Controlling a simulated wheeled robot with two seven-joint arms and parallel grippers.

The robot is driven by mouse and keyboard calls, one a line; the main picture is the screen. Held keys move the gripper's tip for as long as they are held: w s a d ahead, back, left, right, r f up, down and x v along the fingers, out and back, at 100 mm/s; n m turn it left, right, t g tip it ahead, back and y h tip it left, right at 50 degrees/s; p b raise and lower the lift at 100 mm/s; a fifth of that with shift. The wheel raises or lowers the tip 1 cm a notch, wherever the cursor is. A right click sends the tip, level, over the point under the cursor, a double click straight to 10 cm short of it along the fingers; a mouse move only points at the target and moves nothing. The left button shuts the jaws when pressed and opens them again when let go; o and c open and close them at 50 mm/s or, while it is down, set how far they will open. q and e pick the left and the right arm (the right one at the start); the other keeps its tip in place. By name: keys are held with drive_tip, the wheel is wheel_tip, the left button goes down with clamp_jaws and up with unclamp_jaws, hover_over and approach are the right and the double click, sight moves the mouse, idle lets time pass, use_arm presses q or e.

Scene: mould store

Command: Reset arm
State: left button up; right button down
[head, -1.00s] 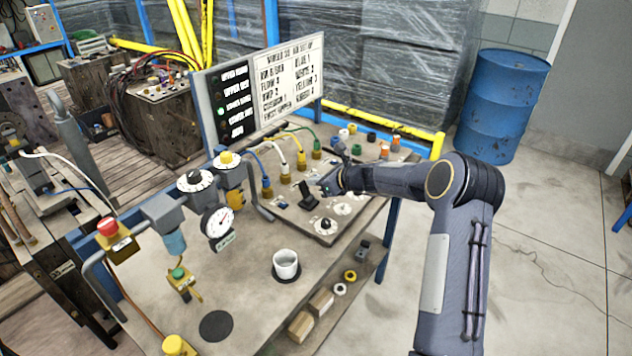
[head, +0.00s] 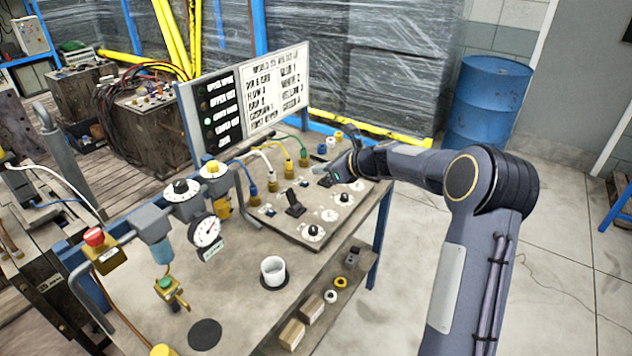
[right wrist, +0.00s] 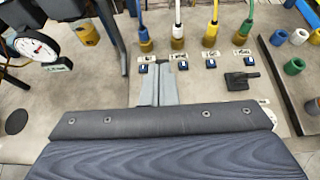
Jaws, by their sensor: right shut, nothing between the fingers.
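My right arm reaches in from the right of the head view. Its gripper (head: 342,168) is above the far right part of the grey switch panel (head: 312,236), to the right of the upright black lever (head: 294,206). In the right wrist view the gripper (right wrist: 165,68) is shut and empty. Its fingers point at the row of small blue switches (right wrist: 143,68) below the coloured hose fittings. A second black lever (right wrist: 241,80) lies to its right there. Whether the fingertips touch the panel cannot be told. My left gripper is not in view.
The bench holds a pressure gauge (head: 206,232), a white cup (head: 273,270), a red stop button (head: 94,237) and hose fittings (head: 271,186). A lettered board (head: 244,98) with one green light stands behind. A blue barrel (head: 490,103) stands right; floor there is clear.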

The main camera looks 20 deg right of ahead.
drive_tip(key=shift+s+d+r, duration=0.1)
drive_tip(key=shift+s+r, duration=0.15)
drive_tip(key=shift+r, duration=0.5)
drive_tip(key=s+a+r+n+g, duration=0.1)
drive_tip(key=s+a+r+n, duration=0.35)
drive_tip(key=s+n, duration=0.4)
drive_tip(key=s+a+r+n+g, duration=0.25)
drive_tip(key=s+a+n, duration=0.25)
drive_tip(key=s, duration=0.7)
drive_tip(key=s+a+f+n+h, duration=0.1)
drive_tip(key=s+f+n, duration=0.3)
drive_tip(key=s+n, duration=0.3)
drive_tip(key=s+a+f+n+g+h, duration=0.1)
drive_tip(key=s+f+n, duration=0.3)
drive_tip(key=s, duration=1)
drive_tip(key=a+n, duration=0.1)
drive_tip(key=n, duration=0.2)
drive_tip(key=shift+s+a+f+n+h, duration=0.2)
drive_tip(key=shift+s+a+n+h, duration=0.1)
drive_tip(key=shift+n, duration=0.05)
